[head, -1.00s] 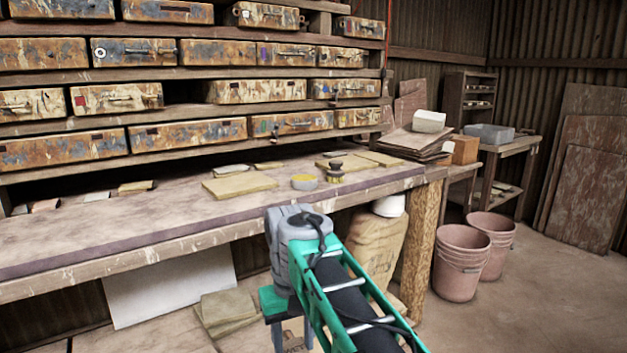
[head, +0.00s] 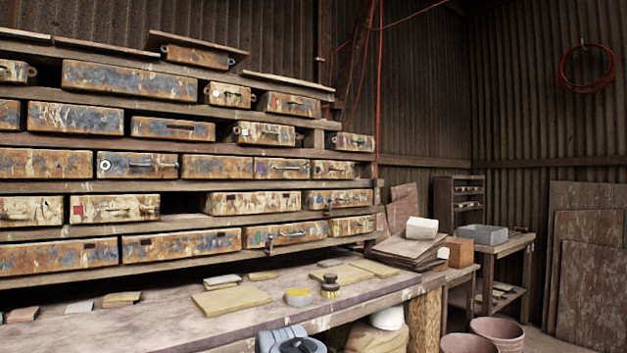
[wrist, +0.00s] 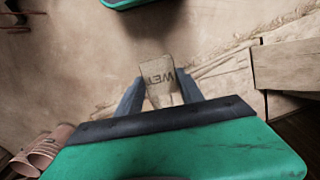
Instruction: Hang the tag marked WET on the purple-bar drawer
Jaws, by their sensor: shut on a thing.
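A small tan tag marked WET (wrist: 159,72) is in the wrist view. My gripper (wrist: 160,92) is shut on it, with a grey finger at each side, and the lettering reads sideways. In the head view, a rusty drawer with what looks like a small purple bar (head: 283,168) sits in the middle row of the rack, right of centre, with a handle on its front. My gripper and the tag are not visible in the head view; only a grey part of my arm shows at the bottom edge.
Pink buckets (head: 497,332) stand at the lower right.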

